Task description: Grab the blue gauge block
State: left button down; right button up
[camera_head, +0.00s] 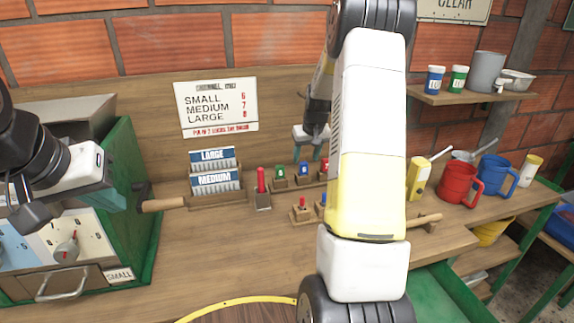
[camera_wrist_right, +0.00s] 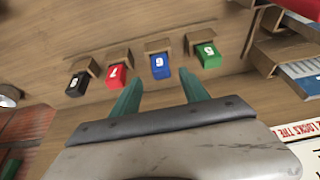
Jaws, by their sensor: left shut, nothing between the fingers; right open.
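The blue gauge block (camera_head: 304,168) stands in a small wooden holder at the back of the bench. It also shows in the right wrist view (camera_wrist_right: 160,66), marked with a pale digit, between a red block (camera_wrist_right: 116,76) and a green block (camera_wrist_right: 208,56). My right gripper (camera_wrist_right: 162,90) is open and empty. Its green fingers point toward the blue block, one on each side of its line, with the block just beyond the tips. In the head view, the right gripper (camera_head: 308,147) hangs above the block row. My left gripper (camera_head: 112,198) is shut and empty at the left.
A black block (camera_wrist_right: 77,83) ends the row. A red-handled piece (camera_head: 261,181) and LARGE and MEDIUM racks (camera_head: 215,182) stand left of the row. A green cabinet (camera_head: 130,180) is at left, mugs (camera_head: 459,184) at right. My right arm hides part of the bench.

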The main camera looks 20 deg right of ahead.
aim_at(304, 163)
jog(key=x, duration=0.5)
jog(key=shift+a+f, duration=0.1)
jog(key=shift+f, duration=0.15)
jog(key=shift+c, duration=0.2)
grip_shut()
